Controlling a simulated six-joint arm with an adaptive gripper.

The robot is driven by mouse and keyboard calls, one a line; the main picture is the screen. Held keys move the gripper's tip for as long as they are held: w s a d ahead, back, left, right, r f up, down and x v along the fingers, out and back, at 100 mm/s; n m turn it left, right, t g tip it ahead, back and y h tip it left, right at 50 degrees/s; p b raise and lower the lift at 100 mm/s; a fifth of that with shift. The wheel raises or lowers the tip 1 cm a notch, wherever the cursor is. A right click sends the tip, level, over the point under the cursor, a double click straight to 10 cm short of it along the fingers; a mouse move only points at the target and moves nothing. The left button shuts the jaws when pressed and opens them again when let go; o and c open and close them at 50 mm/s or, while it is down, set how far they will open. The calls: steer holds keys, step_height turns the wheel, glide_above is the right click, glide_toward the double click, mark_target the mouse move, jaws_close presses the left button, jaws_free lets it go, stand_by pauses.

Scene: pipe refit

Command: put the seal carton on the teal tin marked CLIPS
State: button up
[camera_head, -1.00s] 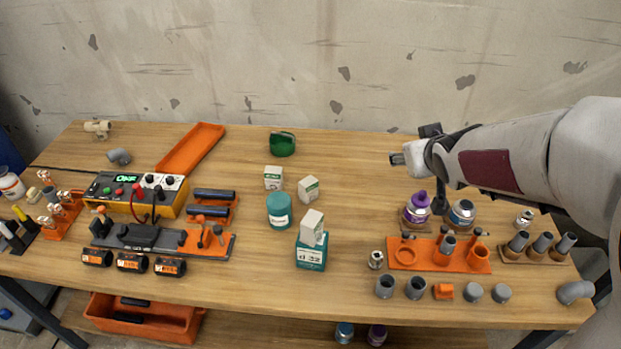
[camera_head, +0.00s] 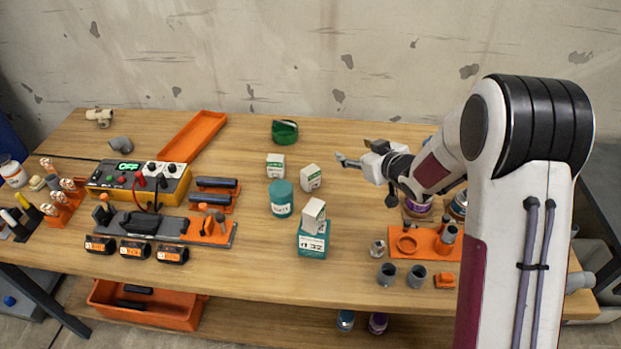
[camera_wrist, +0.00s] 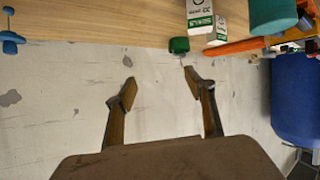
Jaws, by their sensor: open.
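The teal tin (camera_head: 281,200) is a round can with a white label, too small to read, mid-table. It is partly in the wrist view (camera_wrist: 272,16). Two small white-and-green cartons stand behind it, a left one (camera_head: 276,166) and a right one (camera_head: 310,178). In the wrist view both the right carton (camera_wrist: 200,14) and the left carton (camera_wrist: 221,30) show green bands with lettering; I cannot tell surely which is the seal carton. A third white carton (camera_head: 313,214) sits tilted on a teal box (camera_head: 312,241). My gripper (camera_head: 352,152) is open and empty, right of the cartons.
A green round item (camera_head: 285,132) stands behind the cartons. An orange tray (camera_head: 193,140) and a yellow meter unit (camera_head: 140,182) are to the left. An orange holder (camera_head: 415,243) with fittings is at right, partly hidden by my arm. Table around my gripper is clear.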

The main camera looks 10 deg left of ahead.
mark_target(314, 174)
steer(key=a+f+y, duration=0.1)
steer(key=a+f, duration=0.1)
steer(key=a+f+y, duration=0.1)
steer(key=a+f, duration=0.1)
steer(key=f, duration=0.1)
steer(key=a+f+n+g+y, duration=0.1)
steer(key=a+f, duration=0.1)
steer(key=f, duration=0.1)
steer(key=shift+s, duration=0.35)
steer(key=shift+s+a+f+y, duration=0.15)
steer(key=shift+a+f+y, duration=0.15)
steer(key=shift+f, duration=0.1)
steer(key=shift+x, duration=1.3)
steer(key=shift+a, duration=0.1)
steer(key=shift+w+a+f, duration=0.35)
steer(key=shift+a+f, duration=0.1)
steer(key=shift+a, duration=0.15)
steer(key=shift+w+a+f, duration=0.4)
steer(key=shift+a, duration=0.25)
steer(key=shift+x, duration=0.9)
